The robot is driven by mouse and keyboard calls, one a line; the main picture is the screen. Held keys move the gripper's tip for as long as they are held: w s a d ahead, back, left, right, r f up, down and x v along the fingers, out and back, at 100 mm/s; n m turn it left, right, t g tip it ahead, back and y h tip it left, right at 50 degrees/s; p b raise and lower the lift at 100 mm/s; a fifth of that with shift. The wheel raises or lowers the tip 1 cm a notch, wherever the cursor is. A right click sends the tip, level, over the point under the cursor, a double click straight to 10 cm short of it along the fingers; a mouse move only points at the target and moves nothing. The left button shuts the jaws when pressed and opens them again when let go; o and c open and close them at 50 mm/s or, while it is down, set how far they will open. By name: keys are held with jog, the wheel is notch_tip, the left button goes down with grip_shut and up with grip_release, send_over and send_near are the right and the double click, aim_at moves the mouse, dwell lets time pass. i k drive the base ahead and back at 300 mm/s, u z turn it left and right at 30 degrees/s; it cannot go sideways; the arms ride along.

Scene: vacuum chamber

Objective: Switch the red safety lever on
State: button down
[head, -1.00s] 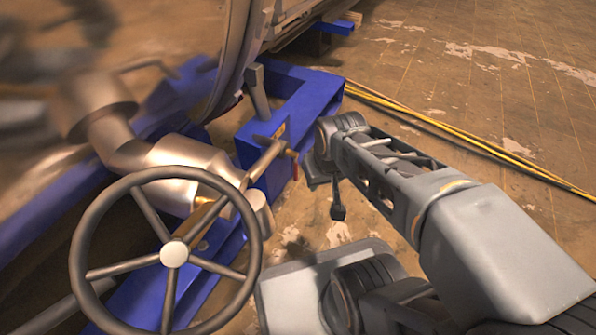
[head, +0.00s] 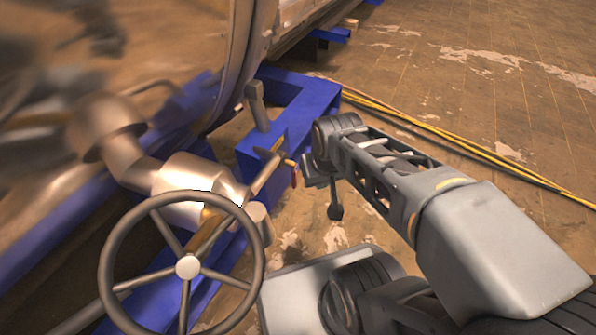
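The red safety lever (head: 294,179) is a small red handle in the head view. It hangs at the end of a thin metal rod and valve fitting beside the blue frame. My gripper (head: 316,180) is at the end of my grey arm, just right of the lever in the picture. A narrow gap shows between them, and I see no contact.
A large handwheel (head: 187,267) stands at the front left, on a metal pipe assembly (head: 190,180). A blue support frame (head: 300,95) lies behind the lever, under the big metal chamber. Yellow cables (head: 440,139) cross the floor behind my arm. The floor at the right is open.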

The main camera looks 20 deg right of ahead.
aim_at(294, 179)
jog(key=k, duration=0.5)
jog(key=z, duration=0.85)
jog(key=i, duration=0.75)
jog(key=u, duration=1.5)
